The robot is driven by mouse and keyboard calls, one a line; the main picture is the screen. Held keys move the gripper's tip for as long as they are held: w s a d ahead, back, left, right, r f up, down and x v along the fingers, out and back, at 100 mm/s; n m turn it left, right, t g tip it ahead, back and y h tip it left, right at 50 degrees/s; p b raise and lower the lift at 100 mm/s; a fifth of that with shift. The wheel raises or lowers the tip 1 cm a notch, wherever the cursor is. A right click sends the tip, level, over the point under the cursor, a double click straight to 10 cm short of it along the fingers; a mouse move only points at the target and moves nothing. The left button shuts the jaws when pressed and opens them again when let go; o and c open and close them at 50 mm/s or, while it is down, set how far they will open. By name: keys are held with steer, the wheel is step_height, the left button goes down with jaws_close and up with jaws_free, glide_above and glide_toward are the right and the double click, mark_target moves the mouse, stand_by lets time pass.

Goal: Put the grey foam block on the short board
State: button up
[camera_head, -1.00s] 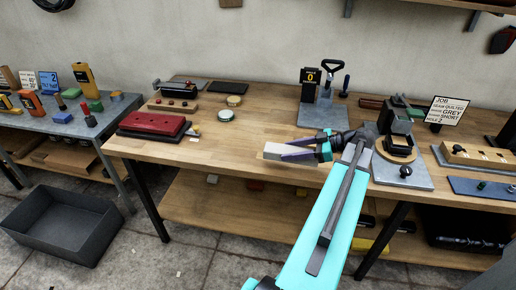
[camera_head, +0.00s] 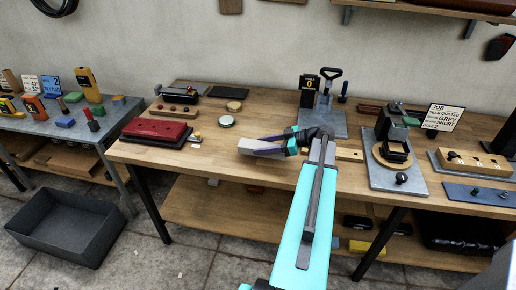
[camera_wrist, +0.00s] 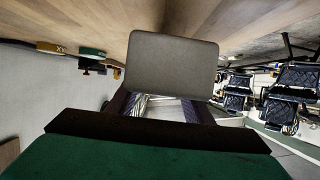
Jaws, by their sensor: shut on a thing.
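My gripper (camera_head: 268,150) is shut on the grey foam block (camera_head: 248,145), which juts out to the left over the front middle of the wooden bench. In the wrist view the block (camera_wrist: 172,62) is a flat grey slab with rounded corners between the dark fingers. I cannot tell its exact height above the bench. A plain pale wooden strip (camera_head: 348,154) lies just right of my arm and is partly hidden by it. It may be the short board, but I cannot tell for sure.
The job card (camera_head: 444,118) stands at the back right. A clamp stand (camera_head: 321,118), a fixture on a grey plate (camera_head: 398,176) and a wooden block with holes (camera_head: 478,164) stand nearby.

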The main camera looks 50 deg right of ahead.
mark_target(258, 146)
steer(key=shift+w+p, duration=0.5)
steer(key=shift+w, duration=0.6)
steer(key=shift+w+f, duration=0.25)
steer(key=shift+a+f+p, duration=0.1)
steer(key=shift+f+p, duration=0.5)
steer(key=shift+f, duration=0.15)
steer(key=shift+s+f+b, duration=0.1)
steer(key=shift+f+b, duration=0.2)
steer(key=shift+f, duration=0.4)
steer(key=shift+f+b, duration=0.2)
steer(key=shift+b, duration=0.15)
steer(key=o, duration=1)
steer(key=shift+o, duration=0.2)
steer(key=shift+r+p, duration=0.1)
steer(key=shift+p, duration=0.95)
